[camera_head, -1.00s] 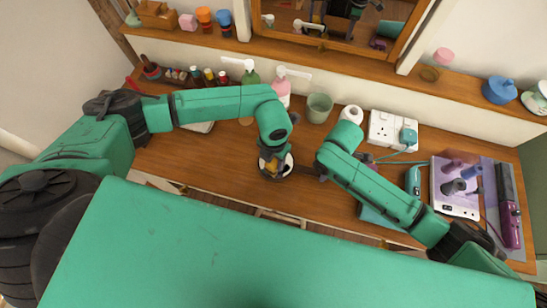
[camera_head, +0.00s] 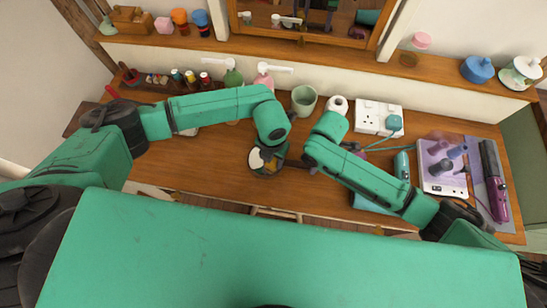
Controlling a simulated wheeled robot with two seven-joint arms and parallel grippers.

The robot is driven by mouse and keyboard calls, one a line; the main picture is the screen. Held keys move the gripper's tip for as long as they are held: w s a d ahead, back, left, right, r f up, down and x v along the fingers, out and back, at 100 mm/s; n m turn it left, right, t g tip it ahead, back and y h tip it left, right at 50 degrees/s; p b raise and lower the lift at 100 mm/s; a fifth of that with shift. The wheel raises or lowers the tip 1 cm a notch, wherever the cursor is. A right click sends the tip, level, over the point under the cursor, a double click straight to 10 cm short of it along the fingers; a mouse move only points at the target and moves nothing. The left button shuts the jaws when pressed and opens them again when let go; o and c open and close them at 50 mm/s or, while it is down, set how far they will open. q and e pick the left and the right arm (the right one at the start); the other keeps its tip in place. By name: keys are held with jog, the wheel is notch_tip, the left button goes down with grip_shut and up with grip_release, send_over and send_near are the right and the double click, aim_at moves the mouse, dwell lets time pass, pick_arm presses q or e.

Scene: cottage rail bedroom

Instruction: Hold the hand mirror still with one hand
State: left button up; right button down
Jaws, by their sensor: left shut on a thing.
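The hand mirror (camera_head: 256,158) shows in the head view as a small round pale face with a dark rim, low over the middle of the wooden desk. My left gripper (camera_head: 268,155) reaches down onto it and is shut on it, covering part of the mirror. A dark bar, probably its handle, runs right toward my right arm. My right arm's wrist is close to the right of the mirror.
A green cup (camera_head: 304,99) and a white power strip (camera_head: 379,117) stand along the back of the desk (camera_head: 205,165). Small bottles (camera_head: 190,77) are at the back left.

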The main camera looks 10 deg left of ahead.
pick_arm(q)
jog(key=shift+a, duration=1.45)
jog(key=shift+f, duration=0.1)
jog(key=shift+r, duration=3.05)
notch_tip(320, 180, up, 3)
pick_arm(e)
jog(key=c, duration=0.5)
grip_release()
